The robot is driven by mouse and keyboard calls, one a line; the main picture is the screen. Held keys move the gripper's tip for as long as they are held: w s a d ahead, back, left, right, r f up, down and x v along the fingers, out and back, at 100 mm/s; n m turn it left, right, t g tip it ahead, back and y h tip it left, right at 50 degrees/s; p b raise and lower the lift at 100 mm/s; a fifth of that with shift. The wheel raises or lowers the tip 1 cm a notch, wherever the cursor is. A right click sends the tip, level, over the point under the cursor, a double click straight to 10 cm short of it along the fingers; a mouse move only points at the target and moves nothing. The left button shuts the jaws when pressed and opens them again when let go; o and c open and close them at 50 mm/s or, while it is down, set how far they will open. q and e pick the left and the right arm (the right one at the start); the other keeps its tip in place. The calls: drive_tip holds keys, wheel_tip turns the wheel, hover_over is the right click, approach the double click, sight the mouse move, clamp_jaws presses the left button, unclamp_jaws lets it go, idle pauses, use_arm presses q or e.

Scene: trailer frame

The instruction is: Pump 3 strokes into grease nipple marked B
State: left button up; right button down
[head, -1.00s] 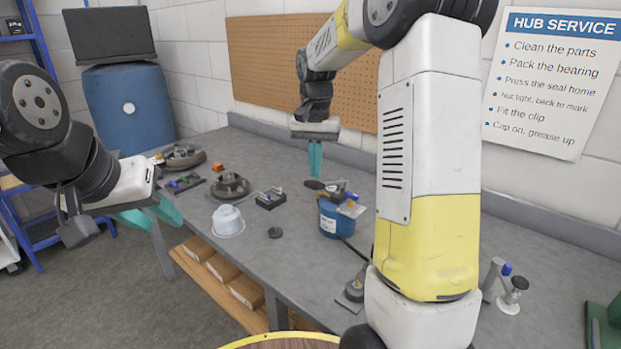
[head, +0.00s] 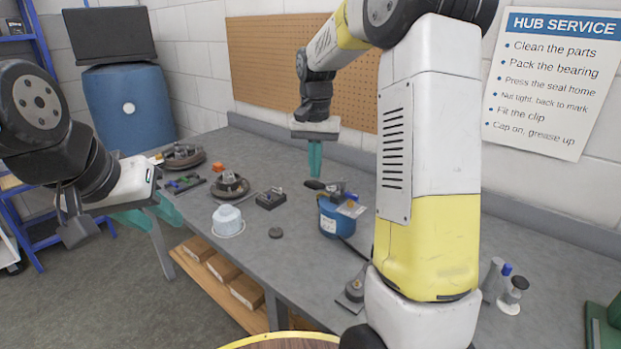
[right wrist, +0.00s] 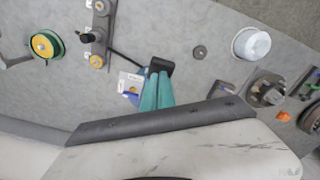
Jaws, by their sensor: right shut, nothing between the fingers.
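The blue grease pump (head: 334,218) stands on the bench, with a dark lever handle (head: 314,185) reaching left from its top. My right gripper (head: 315,174) points down just above the handle's end. Its teal fingers are shut and empty. In the right wrist view the fingers (right wrist: 158,78) overlap the black handle end (right wrist: 161,67); contact cannot be told. My left gripper (head: 155,213) is open and empty at the bench's left edge.
A white tub (head: 228,219), a dark round cap (head: 276,232) and hub parts (head: 229,184) lie left of the pump. A black hose leads from the pump toward the front. My right arm hides much of the right bench.

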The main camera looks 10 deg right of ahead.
sight(313, 182)
drive_tip(key=shift+f, duration=0.1)
idle(0.3)
drive_tip(key=shift+f, duration=0.5)
drive_tip(key=shift+s+a+f, duration=0.15)
drive_tip(key=shift+f, duration=0.45)
drive_tip(key=shift+s+a+f, duration=0.1)
drive_tip(key=shift+a+f, duration=0.05)
drive_tip(key=shift+f, duration=0.4)
drive_tip(key=shift+s+a+f, duration=0.1)
drive_tip(key=shift+f, duration=0.5)
drive_tip(key=shift+s+a+f, duration=0.1)
drive_tip(key=shift+f, duration=0.45)
drive_tip(key=shift+f, duration=0.1)
